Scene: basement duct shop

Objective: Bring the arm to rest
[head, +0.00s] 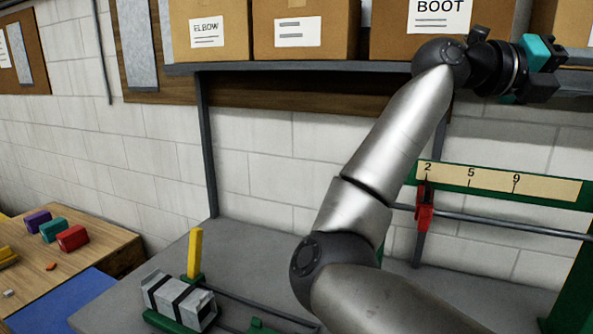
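One of my arms, which I take to be the right, rises from the bottom edge right of centre. It bends at a dark elbow and reaches up to the top right. Its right gripper (543,70), black with teal parts, is beside the shelf edge and points right. Its fingertips are not clear enough to tell whether they are open or shut, and I see nothing held in them. My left gripper is not in view.
A shelf (290,68) bears cardboard boxes, including the ELBOW box (222,55) and BOOT box (395,42). Below are a grey bench (120,312), a duct piece (178,301), a yellow upright (195,252), a green scale frame (450,173) and a red clamp (424,207). Coloured blocks (73,238) lie left.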

